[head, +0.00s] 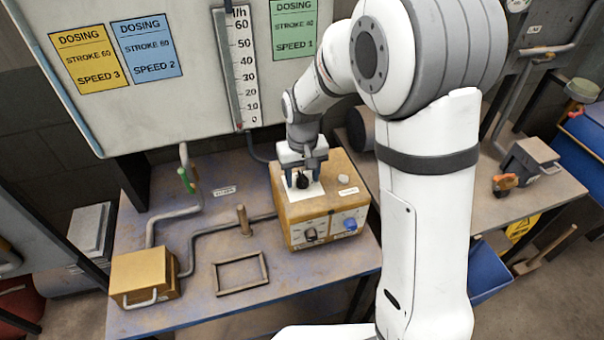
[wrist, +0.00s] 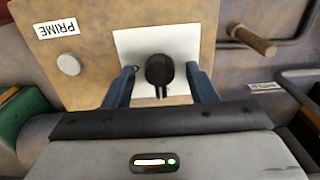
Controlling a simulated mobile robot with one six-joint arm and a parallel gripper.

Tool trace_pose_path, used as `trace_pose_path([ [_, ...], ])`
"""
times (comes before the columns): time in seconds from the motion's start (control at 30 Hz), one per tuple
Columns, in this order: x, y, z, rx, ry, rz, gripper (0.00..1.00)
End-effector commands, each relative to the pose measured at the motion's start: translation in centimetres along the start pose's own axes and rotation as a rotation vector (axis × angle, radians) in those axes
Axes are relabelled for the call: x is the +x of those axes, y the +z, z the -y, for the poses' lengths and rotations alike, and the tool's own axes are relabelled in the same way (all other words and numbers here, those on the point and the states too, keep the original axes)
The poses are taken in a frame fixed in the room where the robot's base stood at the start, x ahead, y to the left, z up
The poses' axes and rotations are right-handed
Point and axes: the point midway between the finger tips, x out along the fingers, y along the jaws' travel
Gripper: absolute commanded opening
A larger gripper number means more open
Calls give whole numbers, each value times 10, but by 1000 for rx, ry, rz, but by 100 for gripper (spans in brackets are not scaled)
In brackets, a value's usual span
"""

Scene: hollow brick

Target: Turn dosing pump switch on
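The dosing pump is a wooden-coloured box (head: 325,210) on the workbench, with a black and a blue dial on its front. On its top a black rotary switch (wrist: 160,70) sits on a white plate (wrist: 133,45); the switch also shows in the head view (head: 302,181). My gripper (wrist: 163,85) is over the pump top, its two blue-grey fingers apart on either side of the switch. A gap shows between each finger and the knob in the wrist view. The switch's pointer faces my gripper's palm. Any on/off marks on the plate are hidden or too small to read.
A PRIME label (wrist: 58,29) and a round white button (wrist: 69,64) are on the pump top beside the plate. A wooden peg (head: 243,220), pipes, an empty frame (head: 241,272) and a small yellow-brown box (head: 143,274) are left on the bench. The board (head: 185,70) stands behind.

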Motion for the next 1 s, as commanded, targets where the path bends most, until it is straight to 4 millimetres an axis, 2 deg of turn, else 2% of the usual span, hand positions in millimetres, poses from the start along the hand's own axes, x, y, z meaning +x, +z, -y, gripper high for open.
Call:
trace_pose_path([
  [0.07, 0, 0, 0, 0, 0, 0, 45],
  [0.5, 0, 0, 0, 1, 0, 0, 9],
  [0.77, 0, 0, 0, 23, -1, -1, 7],
  [1.0, 1, -1, -1, 134, -1, -3, 7],
])
